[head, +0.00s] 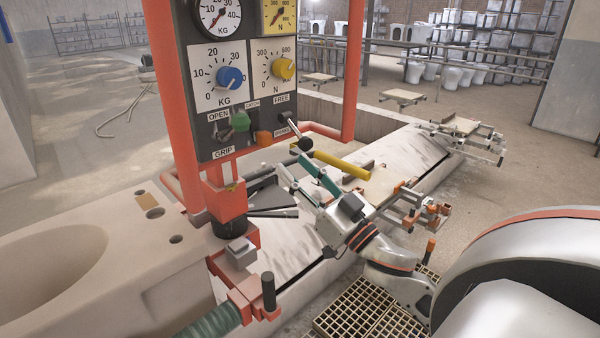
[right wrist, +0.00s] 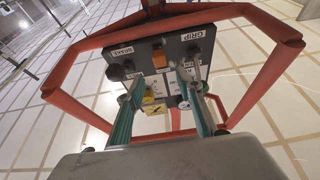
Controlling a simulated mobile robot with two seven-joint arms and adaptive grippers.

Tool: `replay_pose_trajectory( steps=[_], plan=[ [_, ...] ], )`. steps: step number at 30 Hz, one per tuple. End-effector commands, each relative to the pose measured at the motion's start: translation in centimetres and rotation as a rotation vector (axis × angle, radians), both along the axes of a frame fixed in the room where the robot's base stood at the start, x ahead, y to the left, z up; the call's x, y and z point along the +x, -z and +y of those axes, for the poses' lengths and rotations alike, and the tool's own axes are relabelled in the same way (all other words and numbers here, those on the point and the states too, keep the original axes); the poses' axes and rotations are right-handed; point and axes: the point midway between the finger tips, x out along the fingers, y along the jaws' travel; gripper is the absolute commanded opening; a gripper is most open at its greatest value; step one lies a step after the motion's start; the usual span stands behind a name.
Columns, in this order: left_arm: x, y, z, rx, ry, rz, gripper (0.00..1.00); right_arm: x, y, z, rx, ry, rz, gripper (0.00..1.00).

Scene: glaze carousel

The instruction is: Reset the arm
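A dark control panel (head: 238,85) stands in a red frame (head: 173,95). It carries a blue KG knob (head: 230,77), a yellow N knob (head: 284,68), a green knob (head: 240,121) by the OPEN, CATCH and GRIP labels, and a black-tipped lever (head: 304,143) by FREE and BRAKE, angled down to the right. My right gripper (head: 291,168) is below and right of the panel, fingers pointing up-left. In the right wrist view, its teal fingers (right wrist: 158,88) are apart with nothing visible between them, and the panel (right wrist: 163,62) shows beyond. My left gripper is not seen.
A yellow bar (head: 342,165) lies just beyond my right gripper. A pale basin-like piece (head: 150,255) is at left. A red fixture (head: 248,297) with a green hose (head: 212,321) is at front. Floor grating (head: 362,312) lies below my right arm. Racks of white ware stand behind.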

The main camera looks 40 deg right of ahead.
Motion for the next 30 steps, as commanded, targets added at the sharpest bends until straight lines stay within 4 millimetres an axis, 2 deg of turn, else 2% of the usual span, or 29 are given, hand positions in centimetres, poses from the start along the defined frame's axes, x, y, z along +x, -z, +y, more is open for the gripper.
replay_pose_trajectory(
  steps=[5, 22, 26, 29, 30],
  plan=[
    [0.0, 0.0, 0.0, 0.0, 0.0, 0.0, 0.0, -0.6, 0.2, 0.0, -0.001, 0.0, -0.001, 0.36],
    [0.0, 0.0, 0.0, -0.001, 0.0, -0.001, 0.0, -0.5, 0.5, -0.1, -0.004, 0.009, 0.008, 0.36],
    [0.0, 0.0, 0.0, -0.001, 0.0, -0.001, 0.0, -0.3, 3.1, -0.7, -0.038, 0.088, 0.086, 0.36],
    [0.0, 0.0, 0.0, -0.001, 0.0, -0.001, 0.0, -0.3, 7.4, -1.5, -0.106, 0.198, 0.222, 0.36],
    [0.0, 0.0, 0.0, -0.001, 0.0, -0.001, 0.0, -0.6, 9.5, -1.7, -0.144, 0.242, 0.292, 0.36]
  ],
)
